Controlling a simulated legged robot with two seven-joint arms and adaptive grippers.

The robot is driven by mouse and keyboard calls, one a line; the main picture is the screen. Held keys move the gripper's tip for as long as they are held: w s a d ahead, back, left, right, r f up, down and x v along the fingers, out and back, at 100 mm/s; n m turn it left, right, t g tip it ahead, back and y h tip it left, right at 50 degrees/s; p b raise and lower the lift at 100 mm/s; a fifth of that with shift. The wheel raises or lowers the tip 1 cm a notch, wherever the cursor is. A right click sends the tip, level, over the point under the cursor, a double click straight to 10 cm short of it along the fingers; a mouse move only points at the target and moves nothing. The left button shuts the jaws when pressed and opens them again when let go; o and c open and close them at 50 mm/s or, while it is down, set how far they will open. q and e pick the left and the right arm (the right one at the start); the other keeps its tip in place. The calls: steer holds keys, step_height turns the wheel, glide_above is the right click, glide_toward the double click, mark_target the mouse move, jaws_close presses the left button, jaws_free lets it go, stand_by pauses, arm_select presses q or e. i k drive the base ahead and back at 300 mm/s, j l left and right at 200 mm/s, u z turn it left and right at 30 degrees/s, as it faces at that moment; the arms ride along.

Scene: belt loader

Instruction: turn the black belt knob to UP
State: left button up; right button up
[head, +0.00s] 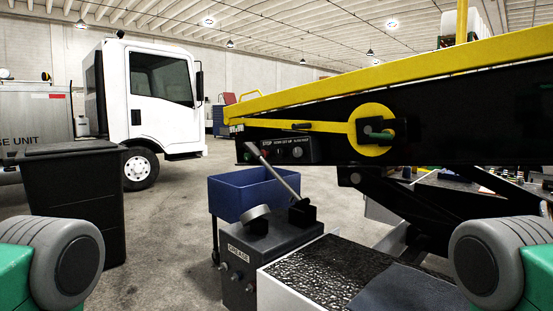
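A small black control panel (285,149) hangs under the yellow-edged belt loader boom, near its left end. A round dark knob (297,152) sits on the panel's right part, below small white lettering. The lettering is too small to read surely, and I cannot tell which way the knob points. A green button or light (247,157) shows at the panel's left end. Neither gripper is in view. Only rounded grey and green parts of my own arms show at the lower left and lower right corners, well apart from the panel.
A grey lever (276,172) slants in front of the panel, rising from a dark box marked GREASE (262,262). A yellow disc (372,130) is on the boom's side. A blue cart (240,196), black bin (75,195) and white truck (150,95) stand left.

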mark_target(280, 153)
steer(key=i+j+u, duration=0.5)
steer(key=i+u, duration=0.3)
